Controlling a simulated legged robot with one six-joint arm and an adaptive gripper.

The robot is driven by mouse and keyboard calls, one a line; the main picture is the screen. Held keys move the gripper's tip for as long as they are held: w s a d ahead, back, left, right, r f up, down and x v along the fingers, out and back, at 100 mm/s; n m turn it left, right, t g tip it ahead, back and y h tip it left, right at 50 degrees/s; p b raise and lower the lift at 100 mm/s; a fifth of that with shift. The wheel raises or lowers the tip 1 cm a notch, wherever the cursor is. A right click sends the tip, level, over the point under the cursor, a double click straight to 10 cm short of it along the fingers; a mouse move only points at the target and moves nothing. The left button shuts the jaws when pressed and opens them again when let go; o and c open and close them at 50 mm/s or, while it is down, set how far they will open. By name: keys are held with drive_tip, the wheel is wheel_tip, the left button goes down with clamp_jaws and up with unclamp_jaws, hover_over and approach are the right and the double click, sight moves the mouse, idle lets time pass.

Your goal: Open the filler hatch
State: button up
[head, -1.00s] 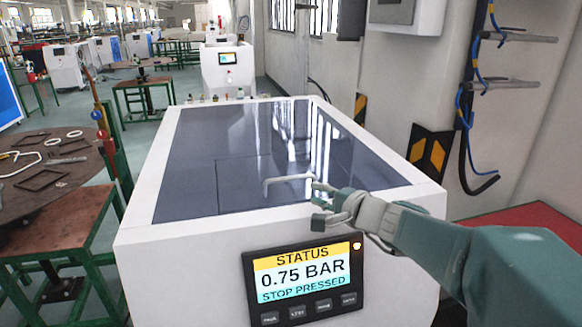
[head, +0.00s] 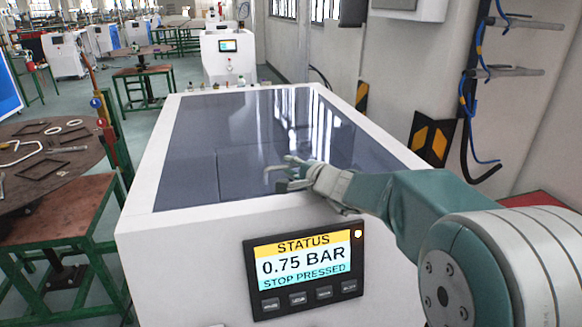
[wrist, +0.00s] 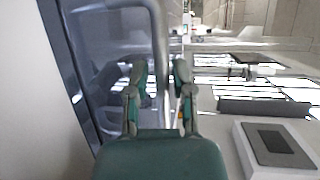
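The generator (head: 230,235) is a white cabinet with a dark glossy top. The filler hatch (head: 232,180) is a flat panel outlined in that top, lying flush. Its pale handle is mostly hidden behind my gripper (head: 287,173) in the head view. In the wrist view a grey bent handle (wrist: 158,35) runs down between the two green fingers of my gripper (wrist: 160,72). The fingers stand apart, one on each side of the bar, with narrow gaps; no firm contact shows.
A status screen (head: 302,268) on the cabinet front reads 0.75 BAR, STOP PRESSED. A round worktable (head: 40,195) with loose parts stands at the left. A wall with hoses (head: 464,130) and a striped marker (head: 432,140) is close on the right.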

clamp_jaws()
